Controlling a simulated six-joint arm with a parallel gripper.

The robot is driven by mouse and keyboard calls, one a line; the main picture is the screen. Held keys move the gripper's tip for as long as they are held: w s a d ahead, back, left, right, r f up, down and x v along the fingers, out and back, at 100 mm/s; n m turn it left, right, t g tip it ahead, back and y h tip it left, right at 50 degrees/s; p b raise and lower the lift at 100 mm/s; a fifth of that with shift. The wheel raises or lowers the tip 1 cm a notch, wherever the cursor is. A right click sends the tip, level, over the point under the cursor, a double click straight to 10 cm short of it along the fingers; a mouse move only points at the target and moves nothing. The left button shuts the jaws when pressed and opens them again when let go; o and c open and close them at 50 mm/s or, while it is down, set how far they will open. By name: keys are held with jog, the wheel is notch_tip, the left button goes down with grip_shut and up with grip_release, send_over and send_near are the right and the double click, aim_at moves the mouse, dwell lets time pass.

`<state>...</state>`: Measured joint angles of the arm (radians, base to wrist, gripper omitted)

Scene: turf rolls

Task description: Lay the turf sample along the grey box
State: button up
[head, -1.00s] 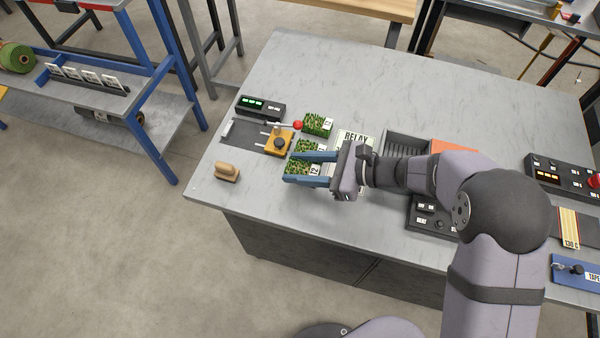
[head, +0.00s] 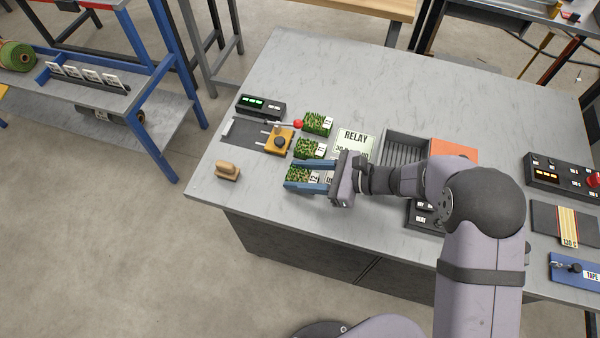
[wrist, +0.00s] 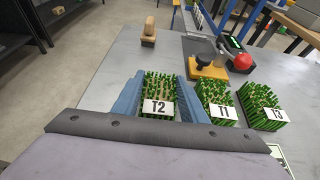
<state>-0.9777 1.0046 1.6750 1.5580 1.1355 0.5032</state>
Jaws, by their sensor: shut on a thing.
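My gripper (head: 292,174) is shut on the turf sample labelled T2 (head: 299,175), a small green block of grass with a white label. In the wrist view, the blue fingers of my gripper (wrist: 158,97) stand on both sides of the T2 sample (wrist: 160,84). I cannot tell whether it touches the table. The T1 turf (head: 308,148) and T3 turf (head: 317,123) lie beside it, further back; both show in the wrist view, T1 (wrist: 215,92) and T3 (wrist: 260,96). A dark grey ribbed open box (head: 428,150) stands to the right, partly behind my arm.
A yellow block with a black knob (head: 279,142), a red ball (head: 298,125) and a black display unit (head: 261,107) stand behind left. The table's back (head: 340,75) is clear.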

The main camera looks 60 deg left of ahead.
jog(key=o, duration=1.2)
jog(key=shift+p, duration=0.3)
jog(key=shift+w+d, duration=0.2)
jog(key=shift+w, duration=0.05)
jog(key=b+v, duration=0.3)
jog(key=v, duration=0.8)
jog(key=shift+d+r, duration=0.15)
jog(key=shift+r, duration=0.1)
jog(key=shift+w, duration=0.1)
